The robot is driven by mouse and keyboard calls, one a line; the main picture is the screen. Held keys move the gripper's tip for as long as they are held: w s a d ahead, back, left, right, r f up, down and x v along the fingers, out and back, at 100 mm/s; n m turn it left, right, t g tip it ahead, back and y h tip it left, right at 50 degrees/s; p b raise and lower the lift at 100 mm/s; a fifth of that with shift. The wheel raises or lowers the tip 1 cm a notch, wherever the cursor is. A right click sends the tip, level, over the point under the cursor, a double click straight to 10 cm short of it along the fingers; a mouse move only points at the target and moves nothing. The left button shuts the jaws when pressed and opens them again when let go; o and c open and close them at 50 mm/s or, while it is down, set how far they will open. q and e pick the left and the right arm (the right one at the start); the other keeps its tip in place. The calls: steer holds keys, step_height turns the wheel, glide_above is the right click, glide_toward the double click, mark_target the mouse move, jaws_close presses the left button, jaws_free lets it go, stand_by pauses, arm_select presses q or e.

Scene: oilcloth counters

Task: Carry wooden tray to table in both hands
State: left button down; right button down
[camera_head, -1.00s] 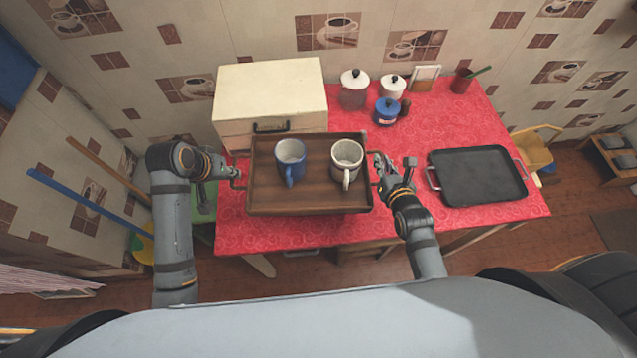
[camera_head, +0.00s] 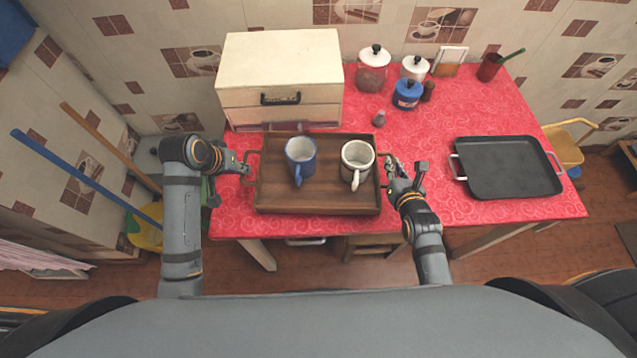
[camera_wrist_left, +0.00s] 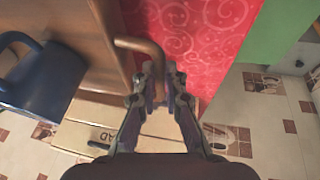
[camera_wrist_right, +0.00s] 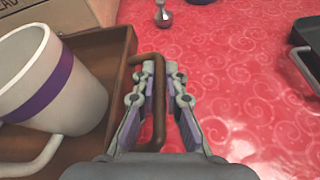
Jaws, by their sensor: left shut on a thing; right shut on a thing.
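The brown wooden tray (camera_head: 275,196) is level over the front left of the red-topped table (camera_head: 428,135); I cannot tell whether it touches the cloth. A blue mug (camera_head: 300,158) and a white mug (camera_head: 356,162) stand upright on it. The white mug shows a purple band in the right wrist view (camera_wrist_right: 40,85). My left gripper (camera_head: 245,170) is shut on the tray's left handle, which shows in the left wrist view (camera_wrist_left: 150,50). My right gripper (camera_head: 390,166) is shut on the tray's right handle, seen between the fingers in the right wrist view (camera_wrist_right: 159,110).
A cream bread box (camera_head: 280,80) stands right behind the tray. A small grey shaker (camera_head: 379,118) is behind its right corner. Lidded jars (camera_head: 373,70) and a blue pot (camera_head: 407,94) stand farther back. A black tray (camera_head: 508,168) lies on the right; red cloth is clear between.

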mark_target(387, 180)
arm_select(q)
steer(key=shift+a, duration=0.1)
arm_select(e)
steer(key=shift+w, duration=0.1)
